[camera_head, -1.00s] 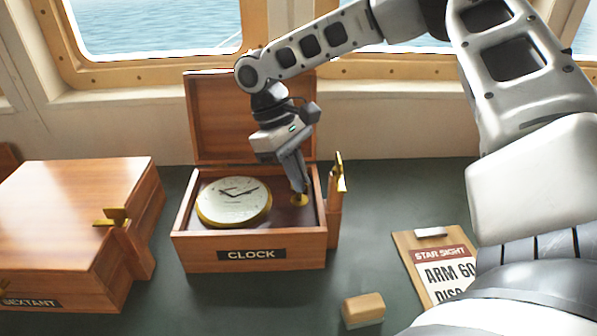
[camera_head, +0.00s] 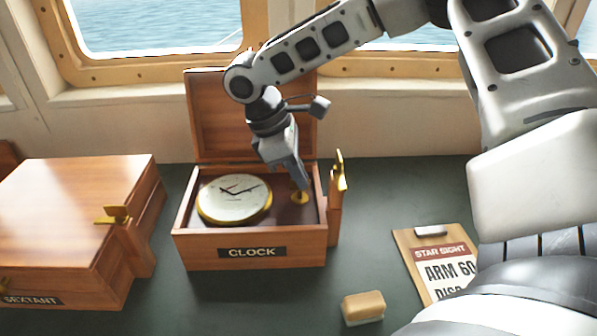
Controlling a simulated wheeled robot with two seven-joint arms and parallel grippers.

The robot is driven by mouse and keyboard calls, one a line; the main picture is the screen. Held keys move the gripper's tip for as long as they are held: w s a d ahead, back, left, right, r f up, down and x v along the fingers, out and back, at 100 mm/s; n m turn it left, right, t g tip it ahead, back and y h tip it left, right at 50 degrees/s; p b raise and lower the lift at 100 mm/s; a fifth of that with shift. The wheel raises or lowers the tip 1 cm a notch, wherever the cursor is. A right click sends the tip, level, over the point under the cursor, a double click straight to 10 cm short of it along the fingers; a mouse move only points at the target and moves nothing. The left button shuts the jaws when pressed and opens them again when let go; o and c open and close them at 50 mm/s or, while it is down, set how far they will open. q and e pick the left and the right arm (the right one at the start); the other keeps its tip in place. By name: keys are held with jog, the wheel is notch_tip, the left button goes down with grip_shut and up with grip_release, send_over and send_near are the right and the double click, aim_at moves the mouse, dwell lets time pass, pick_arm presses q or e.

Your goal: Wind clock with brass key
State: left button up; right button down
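The clock (camera_head: 234,199) lies face up, white dial with a brass rim, in the left part of an open wooden box (camera_head: 205,252) labelled CLOCK. A small brass piece (camera_head: 300,198), seemingly the key, is in the right part of the box. My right gripper (camera_head: 302,188) points down into the box from above, its fingertips at or just above the brass piece. Its fingers look close together, but whether they grip the brass cannot be told. My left gripper is not in view.
The box lid (camera_head: 240,125) stands open behind. A brass latch (camera_head: 340,172) rises at the box's right side. A closed SEXTANT box (camera_head: 75,215) stands left. A clipboard (camera_head: 432,270) and a small wooden block (camera_head: 363,307) lie in front right. The dark tabletop is clear between them.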

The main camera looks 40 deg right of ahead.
jog(key=shift+w+r, duration=0.1)
jog(key=c, duration=1.6)
grip_release()
jog(key=b+v, duration=0.1)
jog(key=v, duration=1.5)
jog(key=shift+d, duration=0.1)
